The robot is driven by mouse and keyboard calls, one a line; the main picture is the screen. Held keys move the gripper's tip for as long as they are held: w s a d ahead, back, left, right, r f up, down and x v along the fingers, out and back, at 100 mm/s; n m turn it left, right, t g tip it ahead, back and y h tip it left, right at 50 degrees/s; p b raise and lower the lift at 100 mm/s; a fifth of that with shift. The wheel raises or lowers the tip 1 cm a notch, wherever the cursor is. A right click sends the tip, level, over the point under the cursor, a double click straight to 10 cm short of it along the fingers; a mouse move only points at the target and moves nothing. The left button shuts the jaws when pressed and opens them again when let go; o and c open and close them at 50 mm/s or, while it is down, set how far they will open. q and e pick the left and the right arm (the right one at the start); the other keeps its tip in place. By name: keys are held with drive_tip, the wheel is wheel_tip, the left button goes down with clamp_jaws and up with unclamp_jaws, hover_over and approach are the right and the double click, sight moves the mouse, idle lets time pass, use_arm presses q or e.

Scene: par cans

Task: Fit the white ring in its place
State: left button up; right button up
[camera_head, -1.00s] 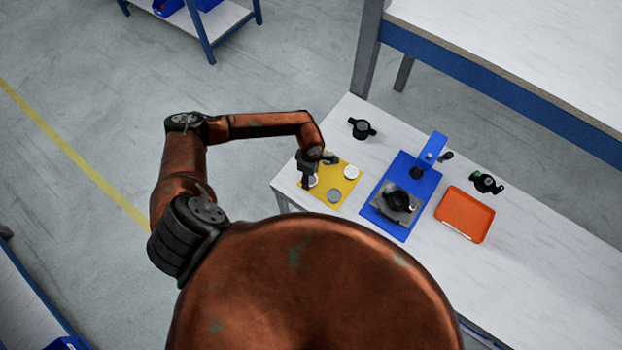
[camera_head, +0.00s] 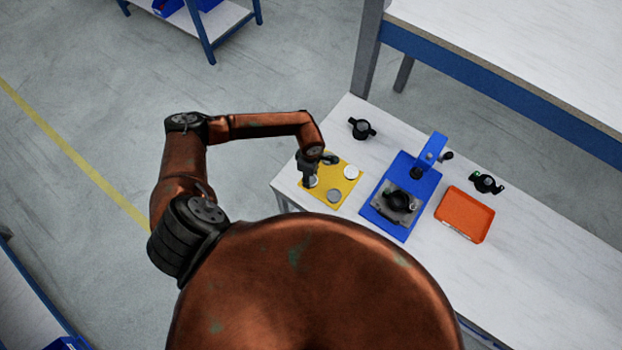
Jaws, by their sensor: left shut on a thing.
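My left gripper (camera_head: 309,182) points down over the left part of the yellow mat (camera_head: 346,186). It is shut on a small white piece (camera_head: 315,181), which looks like the white ring; the fingers hide most of it. A white disc (camera_head: 351,172) and a grey disc (camera_head: 334,196) lie apart on the same mat. A black round part (camera_head: 397,200) sits in a grey holder on the blue press fixture (camera_head: 386,226), in front of its upright post (camera_head: 432,148). My right gripper is not in view.
A black part with side lugs (camera_head: 362,128) lies behind the mat. Another black part (camera_head: 487,184) lies behind the orange tray (camera_head: 464,216), right of the fixture. The white table (camera_head: 560,250) is clear further right.

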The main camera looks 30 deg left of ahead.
use_arm(q)
drive_tip(key=shift+r+p, duration=1.65)
drive_tip(key=shift+r, duration=1.35)
